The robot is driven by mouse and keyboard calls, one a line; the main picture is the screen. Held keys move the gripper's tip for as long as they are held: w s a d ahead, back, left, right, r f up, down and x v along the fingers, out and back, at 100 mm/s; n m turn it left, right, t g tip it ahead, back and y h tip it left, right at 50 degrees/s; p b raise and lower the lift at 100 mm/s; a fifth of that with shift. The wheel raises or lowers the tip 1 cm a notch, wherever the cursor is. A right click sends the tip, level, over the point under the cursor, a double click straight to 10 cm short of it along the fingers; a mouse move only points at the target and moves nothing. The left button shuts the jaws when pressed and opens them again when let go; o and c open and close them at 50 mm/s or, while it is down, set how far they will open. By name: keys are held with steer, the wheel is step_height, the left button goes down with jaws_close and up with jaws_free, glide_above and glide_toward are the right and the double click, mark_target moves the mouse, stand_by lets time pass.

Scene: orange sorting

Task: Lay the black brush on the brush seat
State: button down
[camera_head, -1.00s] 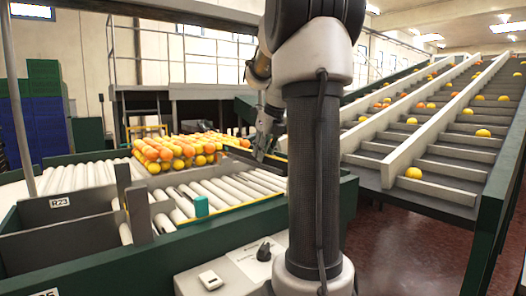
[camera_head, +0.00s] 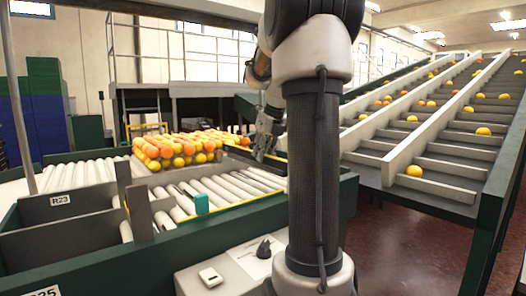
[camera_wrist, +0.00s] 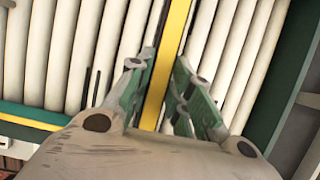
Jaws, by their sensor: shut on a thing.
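My gripper (camera_head: 262,152) hangs over the roller conveyor, left of my arm's column in the head view. In the wrist view its two green-padded fingers (camera_wrist: 161,92) stand some way apart over a yellow rail (camera_wrist: 171,48). I cannot make out the brush seat for certain in either view.
White rollers (camera_head: 234,188) lie below my gripper, with heaped oranges (camera_head: 178,150) at the left. A stepped incline (camera_head: 455,150) carrying oranges rises at the right.

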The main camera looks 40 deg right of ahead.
steer(key=shift+f, duration=0.4)
steer(key=shift+f, duration=0.45)
stand_by(0.3)
steer(key=c, duration=1.2)
jaws_free()
